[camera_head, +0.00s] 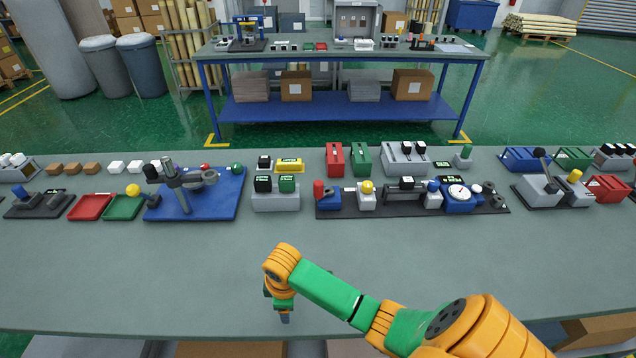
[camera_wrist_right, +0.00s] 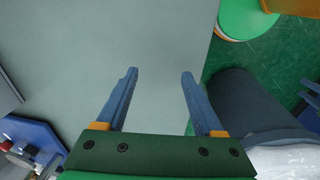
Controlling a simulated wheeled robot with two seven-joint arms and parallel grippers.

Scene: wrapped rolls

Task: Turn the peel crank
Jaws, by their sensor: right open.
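A blue board (camera_head: 225,205) on the left of the bench carries a grey post-and-roller device (camera_head: 182,185). A yellow ball knob (camera_head: 133,190) shows at the device's left side; I cannot tell for sure which part is the peel crank. My right gripper (camera_head: 284,312) points down over the bench's near edge, well apart from both. In the right wrist view its two blue fingers (camera_wrist_right: 160,74) are spread with nothing between them. My left gripper is not in view.
A row of fixtures on a black mat (camera_head: 330,210) fills the middle, with red and green trays (camera_head: 90,207) at the left. The front strip of the bench (camera_head: 130,270) is clear. A second table (camera_head: 340,55) stands behind.

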